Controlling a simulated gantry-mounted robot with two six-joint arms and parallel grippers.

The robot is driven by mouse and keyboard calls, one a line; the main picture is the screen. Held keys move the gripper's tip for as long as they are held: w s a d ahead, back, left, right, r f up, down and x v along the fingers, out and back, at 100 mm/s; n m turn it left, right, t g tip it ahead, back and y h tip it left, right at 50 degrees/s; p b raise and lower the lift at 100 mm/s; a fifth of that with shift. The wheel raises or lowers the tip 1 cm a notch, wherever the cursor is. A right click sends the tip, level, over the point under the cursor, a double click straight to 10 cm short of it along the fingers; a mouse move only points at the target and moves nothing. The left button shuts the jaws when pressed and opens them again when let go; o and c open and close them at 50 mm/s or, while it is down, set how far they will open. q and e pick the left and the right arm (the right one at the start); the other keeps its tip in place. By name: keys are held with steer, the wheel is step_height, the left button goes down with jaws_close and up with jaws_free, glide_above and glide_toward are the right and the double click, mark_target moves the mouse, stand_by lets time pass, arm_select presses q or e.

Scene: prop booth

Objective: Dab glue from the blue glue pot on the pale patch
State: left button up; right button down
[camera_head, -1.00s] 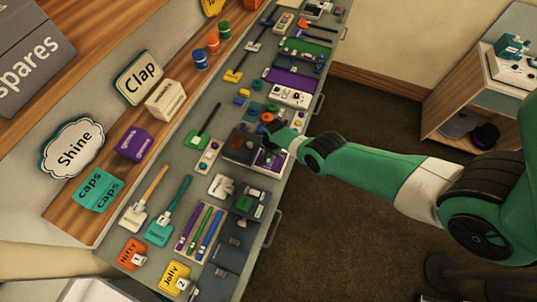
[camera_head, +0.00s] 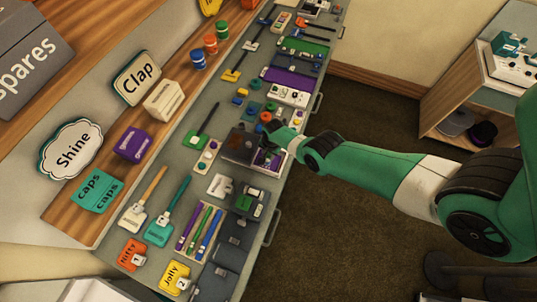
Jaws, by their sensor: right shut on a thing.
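A small blue pot (camera_head: 198,61) stands on the wooden ledge, at the near end of a short row of pots; it fits the blue glue pot. My right gripper (camera_head: 270,129) is over the middle of the grey bench, beside a dark brown panel, well apart from the pot. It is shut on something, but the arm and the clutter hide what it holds. I cannot pick out the pale patch for sure; several pale pieces lie on the bench. My left gripper is out of view.
An orange-red pot (camera_head: 210,44) and a green pot (camera_head: 223,30) stand behind the blue one. A purple tray (camera_head: 289,80), brushes and small parts crowd the bench. Signs and small boxes line the ledge. A low shelf (camera_head: 475,90) stands at right, beyond open floor.

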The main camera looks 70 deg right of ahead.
steer(key=shift+r+p, duration=3.3)
steer(key=shift+r, duration=0.25)
steer(key=shift+f, duration=0.1)
